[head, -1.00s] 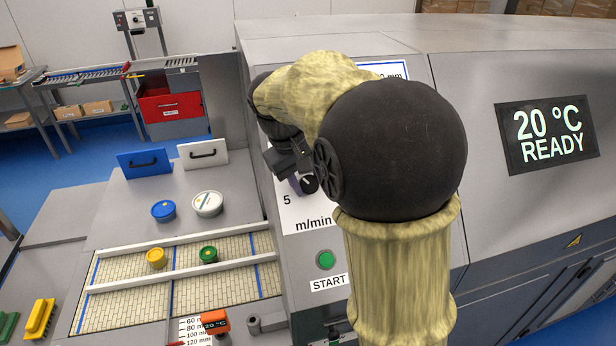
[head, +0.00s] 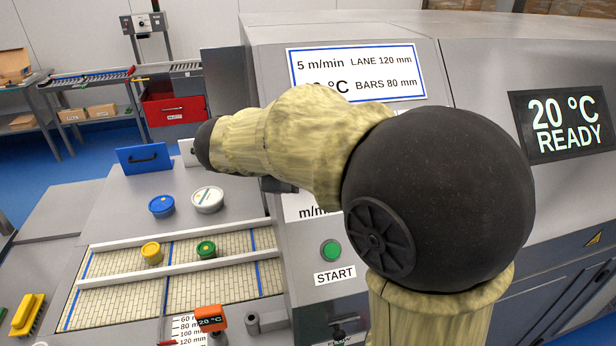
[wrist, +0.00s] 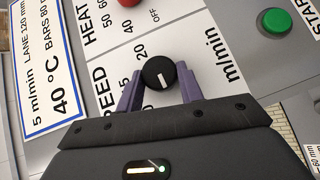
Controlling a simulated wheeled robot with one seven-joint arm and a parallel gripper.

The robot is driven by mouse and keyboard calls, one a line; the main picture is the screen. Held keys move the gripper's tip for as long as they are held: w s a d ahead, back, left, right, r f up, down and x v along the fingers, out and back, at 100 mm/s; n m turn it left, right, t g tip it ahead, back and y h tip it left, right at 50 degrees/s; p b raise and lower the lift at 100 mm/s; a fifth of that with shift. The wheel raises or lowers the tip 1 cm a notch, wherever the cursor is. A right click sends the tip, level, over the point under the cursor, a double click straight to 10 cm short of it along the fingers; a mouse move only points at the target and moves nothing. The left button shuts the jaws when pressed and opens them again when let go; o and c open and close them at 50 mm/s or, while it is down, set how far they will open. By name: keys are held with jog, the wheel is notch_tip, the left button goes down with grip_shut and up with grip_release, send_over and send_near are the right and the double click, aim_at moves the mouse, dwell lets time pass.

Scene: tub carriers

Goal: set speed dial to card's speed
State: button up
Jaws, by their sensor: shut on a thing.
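The card (head: 375,72) on the machine reads 5 m/min, lane 120 mm, bars 80 mm; its 40 °C shows in full in the wrist view (wrist: 50,75). The black speed dial (wrist: 158,73) sits on the white panel marked SPEED and m/min. My gripper (wrist: 159,76) is shut on the dial, one purple finger on each side. The dial's white mark points toward the bottom of the wrist picture, toward my gripper's body; any number there is hidden. A 20 shows above the dial. In the head view my arm hides the dial and gripper.
A red heat knob (wrist: 129,2) lies just past the speed dial. The green START button (head: 331,251) is below the panel. The display (head: 564,122) reads 20 °C READY. Tubs and lane rails (head: 180,268) stand to the left.

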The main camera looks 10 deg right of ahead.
jog(key=shift+s+f+n+t+h+b, duration=0.1)
jog(key=shift+f+n+t+h+b, duration=0.2)
jog(key=shift+n+t+b, duration=0.6)
jog(key=shift+r+n+t+b, duration=0.1)
jog(key=shift+n+t+b, duration=0.2)
jog(key=shift+n+b, duration=0.35)
jog(key=shift+r, duration=0.1)
jog(key=o, duration=1)
jog(key=b+v, duration=0.2)
jog(key=v, duration=1.5)
jog(key=shift+a, duration=0.2)
